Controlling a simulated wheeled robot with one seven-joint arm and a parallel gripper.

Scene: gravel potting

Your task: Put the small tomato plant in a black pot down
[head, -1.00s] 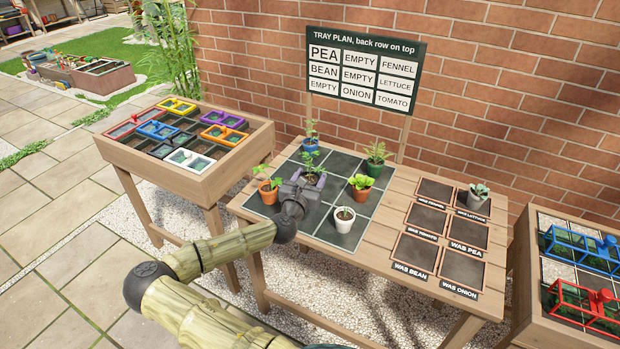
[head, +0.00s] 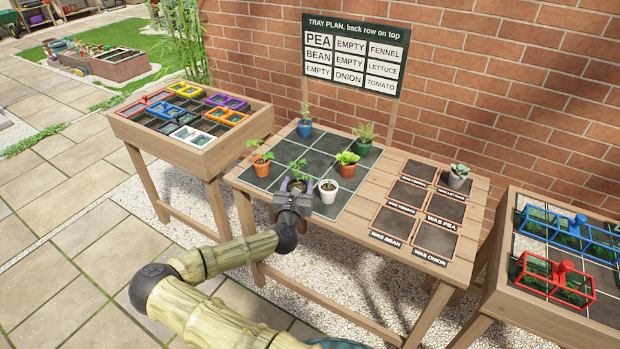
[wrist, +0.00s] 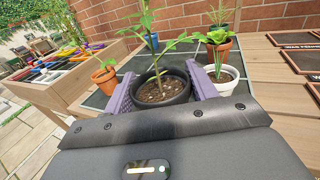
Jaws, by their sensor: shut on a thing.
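My gripper (head: 298,186) is shut on the black pot of the small tomato plant (head: 297,168), at the near edge of the dark gridded tray (head: 318,143). In the wrist view the black pot (wrist: 165,92) sits upright between the two purple fingers, with brown soil and a green stem. I cannot tell whether its base touches the tray. The white pot (head: 328,191) stands close on its right, and an orange pot (head: 261,168) stands behind to the left. The tray plan sign (head: 355,55) puts TOMATO at front right and EMPTY at front left.
An orange pot with leafy lettuce (head: 347,168), a green pot (head: 362,148) and a blue pot (head: 305,129) also stand on the tray. Labelled dark squares (head: 394,221) lie to the right, with a grey potted succulent (head: 458,180) on one. The tray's middle looks clear.

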